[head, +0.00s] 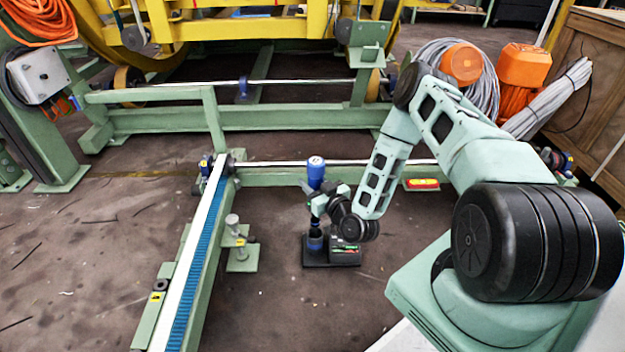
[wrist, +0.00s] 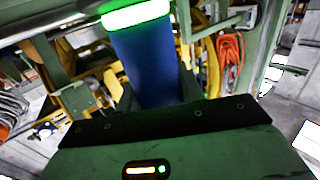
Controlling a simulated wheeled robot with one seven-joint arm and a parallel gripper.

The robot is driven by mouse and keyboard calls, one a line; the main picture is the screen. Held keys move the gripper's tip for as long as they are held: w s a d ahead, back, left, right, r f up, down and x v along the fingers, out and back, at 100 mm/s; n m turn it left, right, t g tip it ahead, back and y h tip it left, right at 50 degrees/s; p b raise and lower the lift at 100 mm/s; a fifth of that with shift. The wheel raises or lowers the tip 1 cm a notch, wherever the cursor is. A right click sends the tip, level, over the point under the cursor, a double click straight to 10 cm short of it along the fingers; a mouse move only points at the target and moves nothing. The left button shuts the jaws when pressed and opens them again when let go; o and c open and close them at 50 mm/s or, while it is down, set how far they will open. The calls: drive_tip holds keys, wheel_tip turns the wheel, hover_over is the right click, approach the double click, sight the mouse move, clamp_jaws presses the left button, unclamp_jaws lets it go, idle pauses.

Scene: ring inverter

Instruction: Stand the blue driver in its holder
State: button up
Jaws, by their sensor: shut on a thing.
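The blue driver (head: 316,174) stands roughly upright in the head view, with a white top. My gripper (head: 319,202) is shut around its body below the blue head. The holder (head: 345,263) is a black base on the floor, directly below the driver. A dark blue part (head: 315,241) shows at the left of the holder, below my gripper; I cannot tell whether it is the driver's lower end or a socket. In the wrist view the driver's blue body (wrist: 150,68) rises beyond my gripper's housing, with a lit green ring.
A black box (head: 345,247) with a small coloured label sits on the right of the holder. A green rail with a blue strip (head: 196,258) runs along the left, with a green post bracket (head: 240,246) beside it. A green crossbar (head: 270,178) lies behind.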

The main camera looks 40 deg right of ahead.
wheel_tip(320, 180, down, 13)
drive_tip(key=b, duration=0.7)
drive_tip(key=shift+r, duration=0.15)
idle(0.8)
drive_tip(key=o, duration=1.2)
drive_tip(key=shift+f, duration=0.2)
drive_tip(key=shift+s, duration=0.1)
